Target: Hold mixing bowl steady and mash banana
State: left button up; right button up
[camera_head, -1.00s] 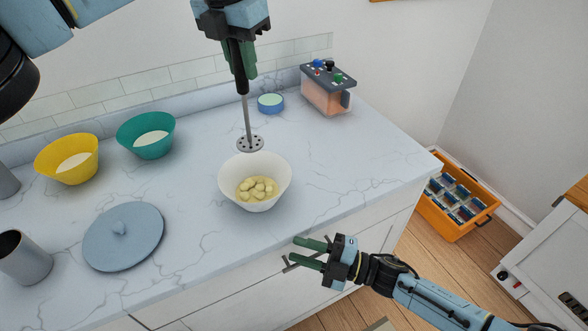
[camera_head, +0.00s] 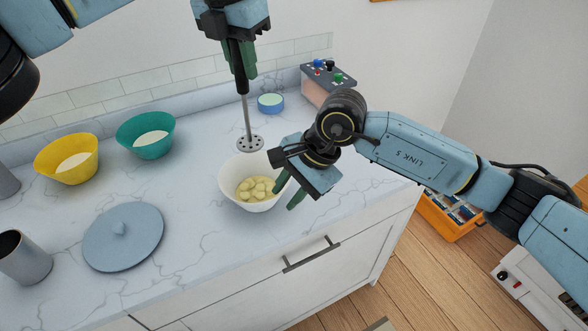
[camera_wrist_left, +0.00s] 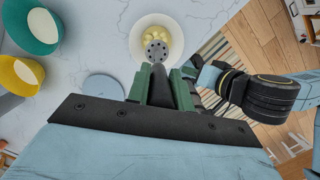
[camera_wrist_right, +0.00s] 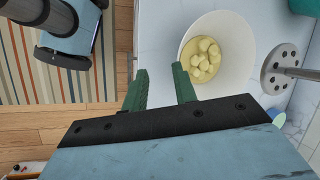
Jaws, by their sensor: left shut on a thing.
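The white mixing bowl (camera_head: 246,199) stands on the marble counter with several pale banana pieces (camera_head: 255,189) in it. My left gripper (camera_head: 241,70) is shut on the masher's dark handle. The masher (camera_head: 247,115) hangs upright, its round perforated head above the bowl's far rim; that head (camera_wrist_left: 156,50) also shows over the bowl in the left wrist view. My right gripper (camera_head: 287,196) is open at the bowl's right near side. In the right wrist view its fingers (camera_wrist_right: 162,88) are spread, one close to the rim of the bowl (camera_wrist_right: 240,75). Contact there is unclear.
A yellow bowl (camera_head: 66,160) and a teal bowl (camera_head: 146,135) stand at the left. A blue-grey lid (camera_head: 123,237) and a metal cup (camera_head: 23,258) are nearer. A small blue dish (camera_head: 270,103) and a container with knobs (camera_head: 327,84) stand behind. An orange crate (camera_head: 447,217) is on the floor.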

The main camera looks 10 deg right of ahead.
aim_at(277, 197)
jog(key=w+f, duration=0.2)
jog(key=w+a+f+n+t+h, duration=0.1)
jog(key=w+f, duration=0.1)
jog(key=f, duration=0.1)
jog(key=w+a+f+n+t, duration=0.1)
jog(key=f, duration=0.2)
jog(key=shift+w+f, duration=0.25)
jog(key=shift+w, duration=0.15)
grip_shut()
dwell(0.3)
